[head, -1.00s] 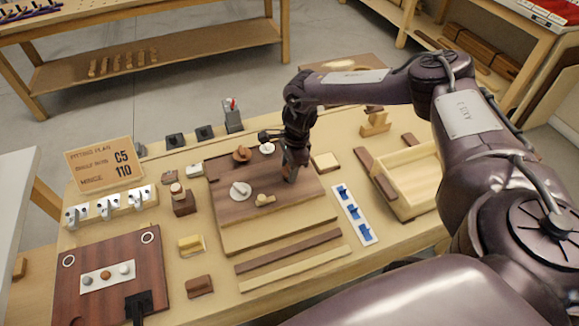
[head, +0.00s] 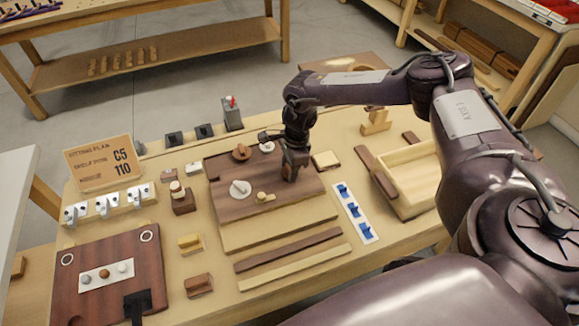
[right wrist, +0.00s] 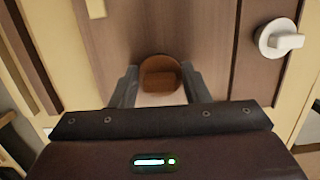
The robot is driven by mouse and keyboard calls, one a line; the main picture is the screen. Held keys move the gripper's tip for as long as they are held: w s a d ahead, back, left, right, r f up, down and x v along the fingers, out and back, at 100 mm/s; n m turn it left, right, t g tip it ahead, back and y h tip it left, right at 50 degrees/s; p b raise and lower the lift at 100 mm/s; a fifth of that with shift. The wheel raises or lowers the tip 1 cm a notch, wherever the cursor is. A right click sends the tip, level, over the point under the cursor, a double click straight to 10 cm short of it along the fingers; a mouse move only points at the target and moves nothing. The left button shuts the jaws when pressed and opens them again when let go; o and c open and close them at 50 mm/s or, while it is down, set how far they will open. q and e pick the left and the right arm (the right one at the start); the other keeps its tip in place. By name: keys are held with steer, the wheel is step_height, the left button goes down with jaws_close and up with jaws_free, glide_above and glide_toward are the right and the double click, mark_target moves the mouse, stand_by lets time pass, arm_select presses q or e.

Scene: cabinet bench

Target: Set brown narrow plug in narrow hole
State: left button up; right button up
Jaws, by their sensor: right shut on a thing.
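My right gripper (head: 292,172) is over the right part of the dark brown board (head: 222,205). In the right wrist view its two fingers (right wrist: 160,90) close on a brown plug (right wrist: 160,76) with a rounded flange and a block-like grip. The fingers hide this plug in the head view. I cannot tell whether it touches the board or sits in a hole; no narrow hole shows clearly. Another brown round plug (head: 242,153) is on the board's far side. A white round plug (head: 240,188) lies left of the gripper, and shows in the right wrist view (right wrist: 280,38). My left gripper is out of view.
A small pale wooden piece (head: 264,197) and another white round piece (head: 267,147) are near the gripper. A white strip with blue clips (head: 354,213) and a pale wooden tray (head: 412,183) stand to the right. A sign (head: 100,163) stands at left.

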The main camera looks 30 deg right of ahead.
steer(key=shift+f, duration=0.4)
steer(key=o, duration=1.3)
steer(key=shift+c, duration=0.2)
steer(key=shift+r, duration=0.1)
steer(key=shift+r+p, duration=2.9)
steer(key=shift+r, duration=0.8)
steer(key=shift+f, duration=0.1)
